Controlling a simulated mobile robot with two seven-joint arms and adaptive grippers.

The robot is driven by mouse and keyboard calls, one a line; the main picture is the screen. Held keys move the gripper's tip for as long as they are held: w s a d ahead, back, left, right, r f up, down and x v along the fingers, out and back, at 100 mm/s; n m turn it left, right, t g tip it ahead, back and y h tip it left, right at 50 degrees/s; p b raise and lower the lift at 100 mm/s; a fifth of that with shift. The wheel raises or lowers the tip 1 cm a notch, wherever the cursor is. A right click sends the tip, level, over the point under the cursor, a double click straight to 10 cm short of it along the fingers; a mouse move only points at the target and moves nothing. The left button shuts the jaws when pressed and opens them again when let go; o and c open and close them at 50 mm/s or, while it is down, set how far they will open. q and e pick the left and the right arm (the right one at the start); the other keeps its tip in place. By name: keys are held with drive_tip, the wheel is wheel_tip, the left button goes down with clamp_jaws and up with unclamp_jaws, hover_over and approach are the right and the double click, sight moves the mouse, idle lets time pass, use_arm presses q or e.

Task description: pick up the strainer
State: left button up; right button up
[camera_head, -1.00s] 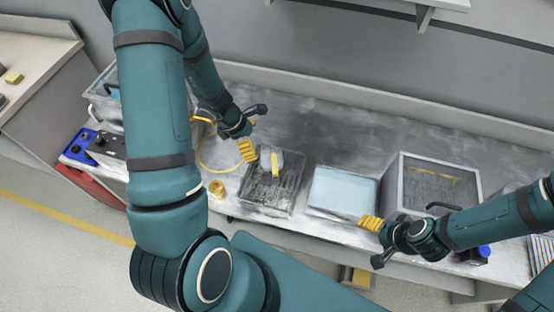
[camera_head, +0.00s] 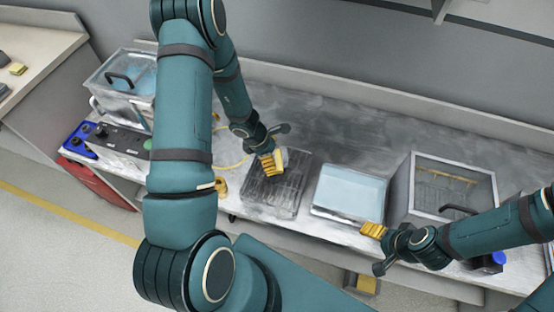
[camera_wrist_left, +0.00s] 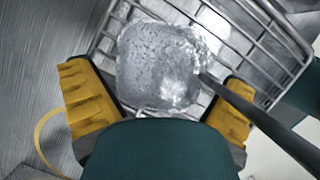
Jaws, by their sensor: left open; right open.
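In the left wrist view a grey, mottled rounded-square piece with a dark rod-like handle, which looks like the strainer (camera_wrist_left: 160,65), lies over a wire rack (camera_wrist_left: 255,40). My left gripper (camera_wrist_left: 157,85) is open, its yellow fingers apart on either side of that piece. In the head view my left gripper (camera_head: 270,163) is over the back of the dark rack tray (camera_head: 262,204) and hides most of what is under it. I cannot tell if the fingers touch the strainer. My right gripper (camera_head: 374,231) is open and empty near the bench's front edge.
A light-blue tray (camera_head: 348,190) and a clear-walled tank (camera_head: 408,192) stand to the right on the metal bench. A tank with blue contents (camera_head: 115,85) and a black control box (camera_head: 120,140) stand left. The bench behind the trays is clear.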

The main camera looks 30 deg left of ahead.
use_arm(q)
drive_tip(key=c, duration=1.2)
drive_tip(key=shift+o, duration=0.2)
